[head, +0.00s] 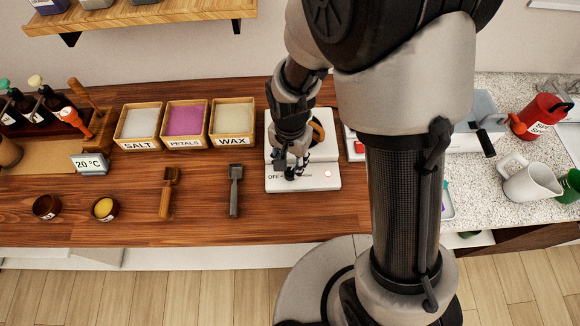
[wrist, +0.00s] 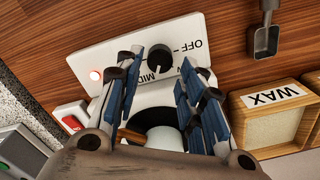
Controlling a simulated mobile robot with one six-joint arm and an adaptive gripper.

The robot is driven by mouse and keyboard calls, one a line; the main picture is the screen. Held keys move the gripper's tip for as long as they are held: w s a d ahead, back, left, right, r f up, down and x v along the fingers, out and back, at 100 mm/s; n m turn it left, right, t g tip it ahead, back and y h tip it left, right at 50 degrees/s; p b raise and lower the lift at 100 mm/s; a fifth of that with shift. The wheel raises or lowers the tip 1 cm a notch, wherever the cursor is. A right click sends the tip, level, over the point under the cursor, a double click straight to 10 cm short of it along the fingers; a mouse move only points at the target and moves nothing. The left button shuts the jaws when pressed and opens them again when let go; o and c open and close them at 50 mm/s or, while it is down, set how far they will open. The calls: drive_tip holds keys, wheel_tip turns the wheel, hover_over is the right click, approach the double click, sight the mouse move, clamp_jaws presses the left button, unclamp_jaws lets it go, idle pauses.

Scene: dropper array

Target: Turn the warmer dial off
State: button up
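The warmer (head: 318,179) is a white unit on the wooden counter, with a sloped front panel (wrist: 118,62). Its black dial (wrist: 162,59) shows in the wrist view, with OFF printed to its upper right and MID below it. I cannot tell for sure which mark the dial points at. My gripper (head: 291,170) is over the panel and hides most of the dial in the head view. In the wrist view my gripper (wrist: 168,78) is open and empty, its fingers apart near the dial.
Bins of wax (head: 233,120), petals (head: 185,125) and salt (head: 139,125) stand left of the warmer. A dark scoop (head: 235,190) and a wooden scoop (head: 168,192) lie before them. A red switch (wrist: 71,124) is beside the warmer.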

sight(290, 172)
drive_tip(key=shift+f+b, duration=0.4)
drive_tip(key=shift+f, duration=1.75)
drive_tip(key=c, duration=0.8)
